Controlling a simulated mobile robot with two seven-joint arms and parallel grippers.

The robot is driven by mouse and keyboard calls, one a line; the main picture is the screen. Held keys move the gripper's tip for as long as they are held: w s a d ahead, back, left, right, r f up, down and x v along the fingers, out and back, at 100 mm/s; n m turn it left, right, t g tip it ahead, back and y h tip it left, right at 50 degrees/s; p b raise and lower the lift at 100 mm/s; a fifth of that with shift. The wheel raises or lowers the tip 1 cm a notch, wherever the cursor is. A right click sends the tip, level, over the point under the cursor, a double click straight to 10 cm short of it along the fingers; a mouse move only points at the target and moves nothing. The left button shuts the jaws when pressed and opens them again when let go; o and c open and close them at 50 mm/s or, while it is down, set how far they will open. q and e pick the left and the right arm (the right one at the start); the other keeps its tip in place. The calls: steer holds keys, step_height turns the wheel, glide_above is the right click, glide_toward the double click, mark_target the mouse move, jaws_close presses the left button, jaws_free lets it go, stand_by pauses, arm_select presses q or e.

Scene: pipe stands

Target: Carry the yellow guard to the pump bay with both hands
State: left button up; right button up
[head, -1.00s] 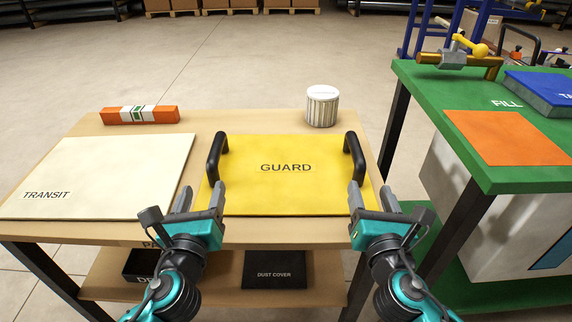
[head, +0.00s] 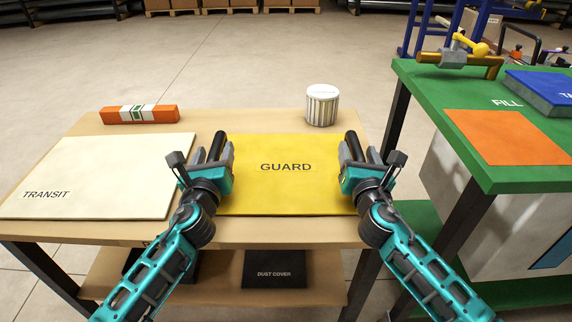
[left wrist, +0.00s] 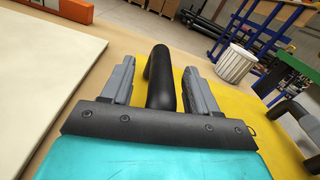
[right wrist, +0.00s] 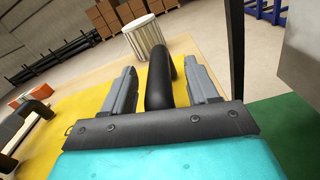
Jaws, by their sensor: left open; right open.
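The yellow guard (head: 285,185), a flat plate lettered GUARD, lies on the wooden table with a black handle at each side. My left gripper (head: 208,160) is open around the left handle (head: 217,146). In the left wrist view the fingers (left wrist: 160,85) stand on either side of that handle (left wrist: 160,80), with gaps showing. My right gripper (head: 358,158) is open around the right handle (head: 353,142). The right wrist view shows its fingers (right wrist: 160,88) on both sides of that handle (right wrist: 160,80). The grippers hide the lower parts of the handles.
A cream TRANSIT panel (head: 100,175) lies left of the guard. An orange and white block (head: 140,114) and a ribbed white canister (head: 322,106) stand behind. A green bench (head: 430,115) with an orange patch (head: 508,138) stands right, across a gap. A dark DUST COVER (head: 274,270) lies below.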

arm_select(q)
steer(key=c, duration=1.1)
arm_select(e)
jaws_close()
arm_select(q)
jaws_close()
arm_select(e)
steer(key=shift+a, duration=0.1)
arm_select(q)
steer(key=shift+d, duration=0.15)
arm_select(e)
steer(key=shift+a, duration=0.15)
arm_select(q)
steer(key=shift+r, duration=0.25)
arm_select(e)
steer(key=shift+r, duration=0.25)
